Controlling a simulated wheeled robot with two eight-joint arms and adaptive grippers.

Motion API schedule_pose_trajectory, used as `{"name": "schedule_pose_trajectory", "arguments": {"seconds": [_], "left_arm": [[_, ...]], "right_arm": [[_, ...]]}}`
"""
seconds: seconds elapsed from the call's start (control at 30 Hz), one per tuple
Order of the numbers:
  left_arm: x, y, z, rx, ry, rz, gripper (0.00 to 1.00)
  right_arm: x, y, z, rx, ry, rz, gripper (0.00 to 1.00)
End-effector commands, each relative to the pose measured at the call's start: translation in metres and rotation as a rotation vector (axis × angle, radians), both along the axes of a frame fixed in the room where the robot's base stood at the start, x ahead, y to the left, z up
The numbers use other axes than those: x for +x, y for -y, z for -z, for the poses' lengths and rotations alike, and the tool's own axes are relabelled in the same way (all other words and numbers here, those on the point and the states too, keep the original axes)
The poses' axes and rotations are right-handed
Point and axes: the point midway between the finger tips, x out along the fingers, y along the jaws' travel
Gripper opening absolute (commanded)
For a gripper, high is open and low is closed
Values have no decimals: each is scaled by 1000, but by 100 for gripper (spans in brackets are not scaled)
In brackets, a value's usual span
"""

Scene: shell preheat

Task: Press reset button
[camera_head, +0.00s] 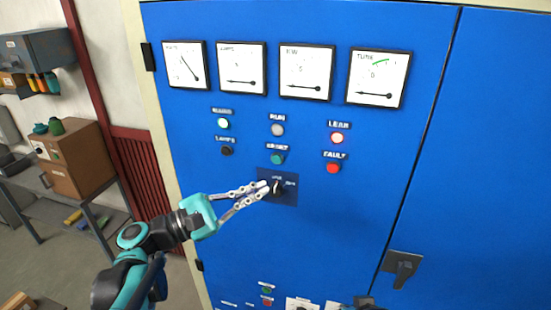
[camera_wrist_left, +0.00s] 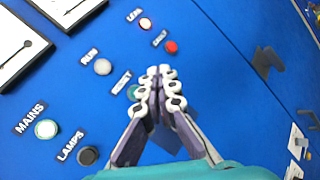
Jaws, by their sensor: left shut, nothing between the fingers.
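The reset button (camera_head: 277,158) is a small teal-green button below its label on the blue cabinet front. In the left wrist view the reset button (camera_wrist_left: 134,92) is partly hidden behind the fingers. My left gripper (camera_head: 266,187) is shut and empty, its fingertips together. In the head view the tips are below and slightly left of the button, in front of a dark rotary switch plate (camera_head: 291,199). In the left wrist view the left gripper (camera_wrist_left: 161,72) overlaps the area just right of the button. I cannot tell whether the tips touch the panel.
A white run lamp (camera_head: 277,130) is above the button, a black lamps button (camera_head: 227,151) to its left and a red fault light (camera_head: 333,168) to its right. Gauges (camera_head: 307,72) line the top. A door handle (camera_head: 402,266) sticks out at lower right.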

Motion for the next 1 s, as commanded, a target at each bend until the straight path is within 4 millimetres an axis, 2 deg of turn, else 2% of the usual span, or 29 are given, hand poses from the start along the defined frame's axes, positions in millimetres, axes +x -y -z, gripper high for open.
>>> {"name": "schedule_pose_trajectory", "arguments": {"seconds": [0.23,0.7,1.0], "left_arm": [[15,5,1,2,1,1,0],[73,24,1,2,1,1,0],[84,28,0,2,0,0,0]], "right_arm": [[0,0,4,0,0,0,0],[0,0,15,0,0,0,0],[0,0,16,0,0,0,0]]}}
